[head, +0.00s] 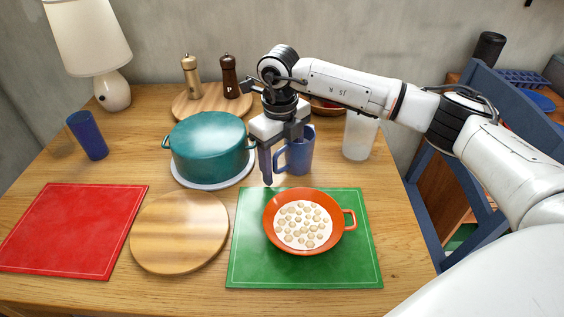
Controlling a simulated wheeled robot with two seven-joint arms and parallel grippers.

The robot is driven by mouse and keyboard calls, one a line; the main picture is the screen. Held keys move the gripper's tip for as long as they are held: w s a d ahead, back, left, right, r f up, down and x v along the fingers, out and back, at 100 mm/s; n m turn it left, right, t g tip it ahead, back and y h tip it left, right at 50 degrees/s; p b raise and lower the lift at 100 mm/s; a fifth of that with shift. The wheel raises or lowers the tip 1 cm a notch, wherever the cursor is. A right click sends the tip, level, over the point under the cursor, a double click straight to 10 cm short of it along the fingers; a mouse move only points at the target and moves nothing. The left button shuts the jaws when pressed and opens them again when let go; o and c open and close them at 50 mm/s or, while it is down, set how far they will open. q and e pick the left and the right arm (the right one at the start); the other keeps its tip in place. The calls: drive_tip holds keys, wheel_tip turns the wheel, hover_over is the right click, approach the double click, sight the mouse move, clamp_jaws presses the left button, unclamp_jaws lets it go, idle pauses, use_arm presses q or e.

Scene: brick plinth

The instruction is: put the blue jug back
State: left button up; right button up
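The blue jug (303,155) stands upright on the wooden table behind the green mat, with its handle on the left. My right gripper (277,163) points down at the jug's handle side. One finger hangs just left of the handle; the other is largely hidden at the jug's upper left. The fingers look apart, but I cannot tell whether they press on the jug. My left gripper is not in view.
A teal pot (209,147) on a pale round mat is close on the left. An orange pan (305,243) sits on the green mat (255,270) in front. A round board (180,232), red mat (68,230) and blue cup (88,136) are farther left.

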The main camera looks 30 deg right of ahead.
drive_tip(key=r, duration=1.2)
drive_tip(key=shift+a+r+p, duration=0.2)
drive_tip(key=shift+p, duration=0.1)
